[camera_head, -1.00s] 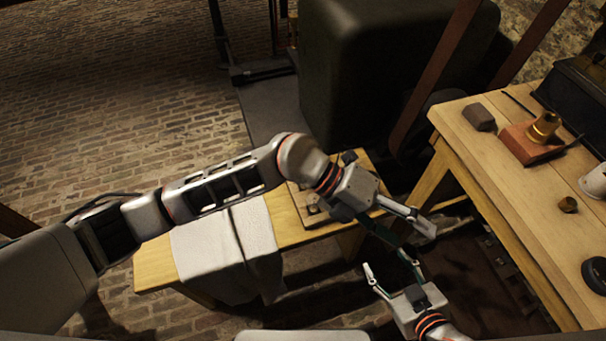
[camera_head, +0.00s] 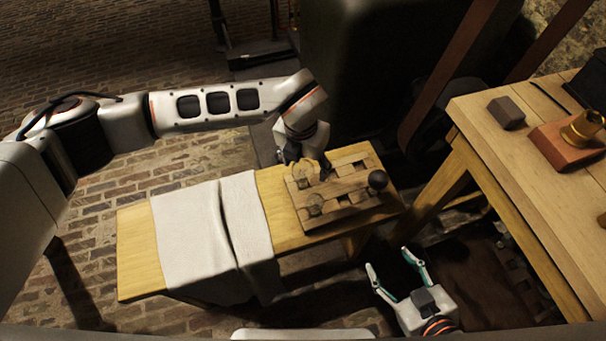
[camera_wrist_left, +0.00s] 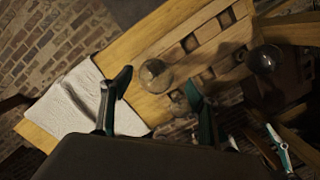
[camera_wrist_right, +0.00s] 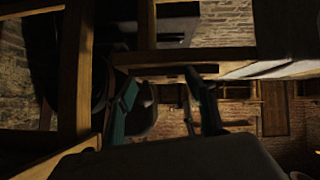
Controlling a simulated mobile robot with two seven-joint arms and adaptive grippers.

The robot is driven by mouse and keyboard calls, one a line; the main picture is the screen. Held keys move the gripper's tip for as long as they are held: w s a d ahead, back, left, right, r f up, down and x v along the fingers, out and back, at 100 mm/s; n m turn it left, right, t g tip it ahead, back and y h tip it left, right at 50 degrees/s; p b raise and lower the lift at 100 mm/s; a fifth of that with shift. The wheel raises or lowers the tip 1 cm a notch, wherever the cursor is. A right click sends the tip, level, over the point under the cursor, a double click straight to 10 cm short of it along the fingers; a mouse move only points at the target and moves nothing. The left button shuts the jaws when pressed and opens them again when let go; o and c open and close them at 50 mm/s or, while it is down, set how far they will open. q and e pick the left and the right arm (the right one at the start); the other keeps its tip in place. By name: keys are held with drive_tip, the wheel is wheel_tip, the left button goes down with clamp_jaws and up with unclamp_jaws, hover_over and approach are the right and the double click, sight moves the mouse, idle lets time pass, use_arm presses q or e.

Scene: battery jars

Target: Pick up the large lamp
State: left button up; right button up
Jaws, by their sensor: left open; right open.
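A wooden rack (camera_head: 345,205) on the small bench holds round glass lamps. A clear lamp (camera_head: 302,174) sits at its back left, close to my left gripper (camera_head: 317,167). A second clear lamp (camera_head: 314,204) sits nearer the front, and a dark globe (camera_head: 377,180) is at the right end. In the left wrist view the first clear lamp (camera_wrist_left: 156,75) looks larger than the second (camera_wrist_left: 180,102); it appears between the open, empty left fingers (camera_wrist_left: 158,84). Contact cannot be told. My right gripper (camera_head: 397,268) is open and empty, low at the front, away from the rack.
A white cloth (camera_head: 195,235) drapes over the left part of the bench (camera_head: 135,260). At right, a taller wooden table (camera_head: 500,160) carries a dark block (camera_head: 506,112) and a brass piece on a reddish base (camera_head: 565,140). A large dark cabinet (camera_head: 370,70) stands behind.

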use_arm(q)
drive_tip(key=f, duration=0.1)
drive_tip(key=f+b, duration=0.1)
drive_tip(key=f, duration=0.2)
drive_tip(key=shift+w+a+b, duration=0.2)
drive_tip(key=shift+w+b, duration=0.05)
drive_tip(key=shift+b, duration=0.05)
drive_tip(key=shift+w+d+f, duration=0.1)
drive_tip(key=shift+w+f, duration=0.15)
drive_tip(key=shift+f, duration=0.3)
drive_tip(key=shift+r, duration=0.15)
drive_tip(key=c, duration=1.3)
use_arm(e)
drive_tip(key=shift+w+a+r+y, duration=0.15)
drive_tip(key=shift+w+a, duration=0.05)
drive_tip(key=shift+a, duration=0.25)
drive_tip(key=shift+w+a+r+y, duration=0.1)
drive_tip(key=shift+w+a+y, duration=0.05)
drive_tip(key=shift+a, duration=0.3)
